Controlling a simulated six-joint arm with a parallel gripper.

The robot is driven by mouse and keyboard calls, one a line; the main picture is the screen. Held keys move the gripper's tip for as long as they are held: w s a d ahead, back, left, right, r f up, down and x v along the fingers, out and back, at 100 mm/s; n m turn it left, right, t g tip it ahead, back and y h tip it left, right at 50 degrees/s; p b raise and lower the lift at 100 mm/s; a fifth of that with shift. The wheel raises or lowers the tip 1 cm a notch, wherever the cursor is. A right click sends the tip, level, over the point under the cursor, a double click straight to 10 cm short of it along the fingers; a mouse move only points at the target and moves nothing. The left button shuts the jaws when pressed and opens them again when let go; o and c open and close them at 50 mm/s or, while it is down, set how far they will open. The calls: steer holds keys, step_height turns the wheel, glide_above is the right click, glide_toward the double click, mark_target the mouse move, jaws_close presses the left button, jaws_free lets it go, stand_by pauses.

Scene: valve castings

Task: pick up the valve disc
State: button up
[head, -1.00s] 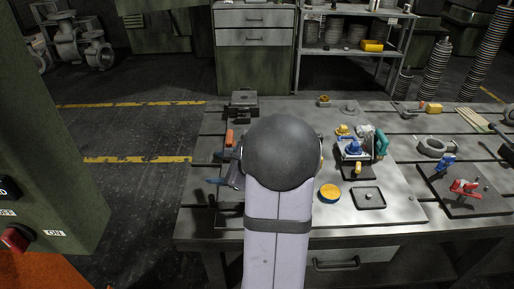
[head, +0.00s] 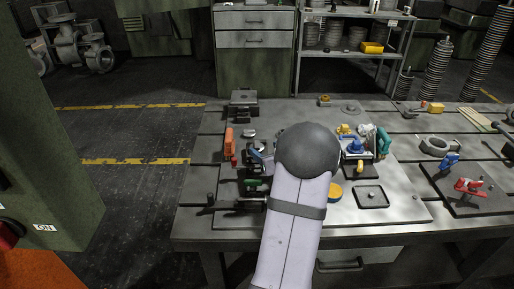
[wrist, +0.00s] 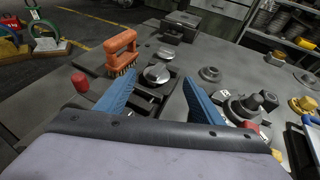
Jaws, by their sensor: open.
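A shiny round metal disc (wrist: 157,74), which looks like the valve disc, rests on a dark slotted fixture (wrist: 143,104) in the wrist view. My gripper (wrist: 158,80) is open, its two blue fingers apart on either side of the disc in the picture, with nothing between them. I cannot tell the height of the fingertips above the disc. A second, similar round metal piece (wrist: 167,54) lies just beyond it. In the head view my gripper (head: 262,159) shows as blue fingers left of my dark round joint, which hides part of the bench there.
An orange-handled brush (wrist: 122,52) stands close on the left, with a red-capped part (wrist: 80,82) nearer. A dark knobbed part (wrist: 246,106) is right of the right finger.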

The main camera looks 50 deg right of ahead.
mark_target(257, 144)
steer(key=shift+a+p+x, duration=0.2)
steer(key=shift+p+x, duration=0.15)
steer(key=shift+x, duration=1.65)
steer(key=shift+w+d+f, duration=0.1)
steer(key=shift+w+d, duration=0.15)
steer(key=shift+w, duration=0.45)
steer(key=c, duration=1.3)
